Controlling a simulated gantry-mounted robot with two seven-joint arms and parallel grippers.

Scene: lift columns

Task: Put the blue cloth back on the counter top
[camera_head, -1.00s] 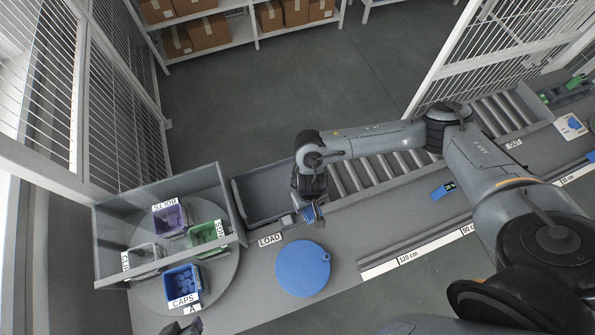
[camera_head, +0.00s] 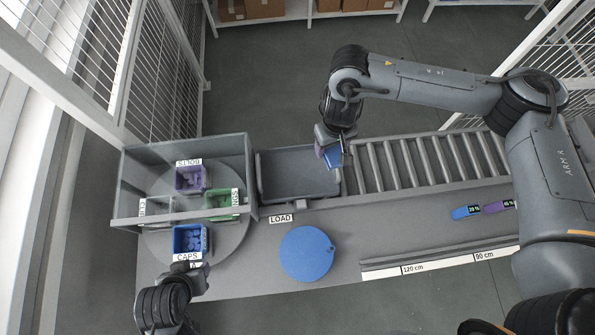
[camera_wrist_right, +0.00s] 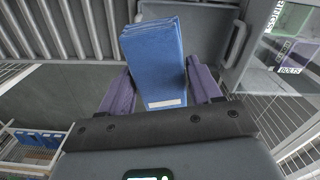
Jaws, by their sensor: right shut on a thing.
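The blue cloth (camera_wrist_right: 155,62) is a folded block with a pale label strip, between the two purple fingers of my right gripper (camera_wrist_right: 162,85) in the right wrist view. In the head view the right gripper (camera_head: 334,157) holds the cloth (camera_head: 331,157) above the right end of the grey tray, by the rollers. The grey counter top (camera_head: 380,228) runs along the front. My left gripper (camera_head: 186,272) is low at the left, near the blue CAPS bin (camera_head: 188,238); its fingers are not clear.
A round blue disc (camera_head: 307,254) lies on the counter. The grey tray (camera_head: 290,177) stands at the rollers (camera_head: 420,162). A walled box (camera_head: 128,180) encloses part of a turntable with several bins. Blue and purple labelled items (camera_head: 466,212) lie on the right.

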